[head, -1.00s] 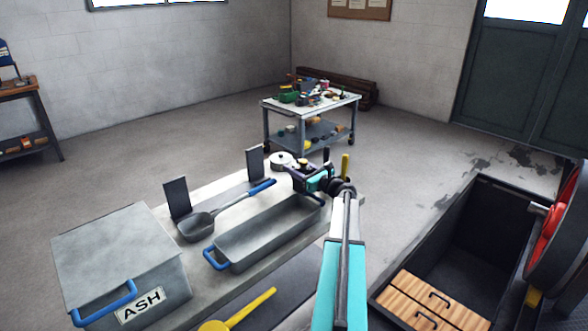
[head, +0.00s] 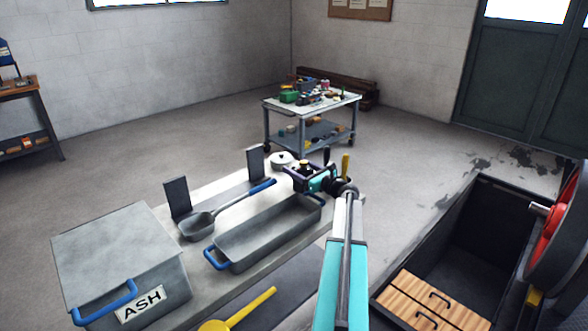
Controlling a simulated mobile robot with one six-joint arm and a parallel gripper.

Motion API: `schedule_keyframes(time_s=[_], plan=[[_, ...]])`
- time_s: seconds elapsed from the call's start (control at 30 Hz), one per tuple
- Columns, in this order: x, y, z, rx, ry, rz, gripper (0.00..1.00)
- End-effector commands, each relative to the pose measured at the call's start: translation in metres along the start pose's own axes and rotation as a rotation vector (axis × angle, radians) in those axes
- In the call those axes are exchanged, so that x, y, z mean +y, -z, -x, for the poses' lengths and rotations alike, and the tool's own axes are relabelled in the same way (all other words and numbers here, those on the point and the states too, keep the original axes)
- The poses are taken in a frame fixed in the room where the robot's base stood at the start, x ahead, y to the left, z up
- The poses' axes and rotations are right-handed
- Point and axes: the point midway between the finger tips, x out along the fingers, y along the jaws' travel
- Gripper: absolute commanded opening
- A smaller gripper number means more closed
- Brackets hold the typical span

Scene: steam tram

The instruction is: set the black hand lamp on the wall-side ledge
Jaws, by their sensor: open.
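My gripper (head: 297,173) is open, low over the far right end of the grey bench (head: 338,206). A small dark item with a yellow top (head: 304,164) shows at the jaws. I cannot tell whether it is the black hand lamp or whether the jaws surround it. A slim black upright piece (head: 327,156) stands just behind the gripper, also not clear. The arm and gripper hide part of the bench there. I cannot make out the wall-side ledge for certain.
The bench carries a long grey tray (head: 263,236), a blue-handled scoop (head: 197,226), two dark upright plates (head: 177,198) (head: 256,162), a round pale lidded pot (head: 281,160) and an ASH bin (head: 120,262). A loaded cart (head: 352,98) stands behind. An open pit (head: 470,235) lies right.

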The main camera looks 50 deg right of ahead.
Motion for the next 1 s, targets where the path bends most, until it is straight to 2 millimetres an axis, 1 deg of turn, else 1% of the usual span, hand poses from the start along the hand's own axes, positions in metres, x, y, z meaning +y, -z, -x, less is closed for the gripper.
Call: schedule_keyframes(time_s=[0.03,0.17,0.4,0.6,0.8,1.0], plan=[[0.001,0.001,0.007,0.000,0.001,0.000,0.65],[0.001,0.001,0.023,0.000,0.002,0.000,0.65],[0.001,0.001,0.062,-0.001,0.003,-0.001,0.65],[0.001,0.001,0.092,0.000,0.002,-0.001,0.65],[0.000,0.000,0.108,0.000,0.001,0.000,0.65],[0.000,0.000,0.112,0.000,0.000,0.000,0.65]])
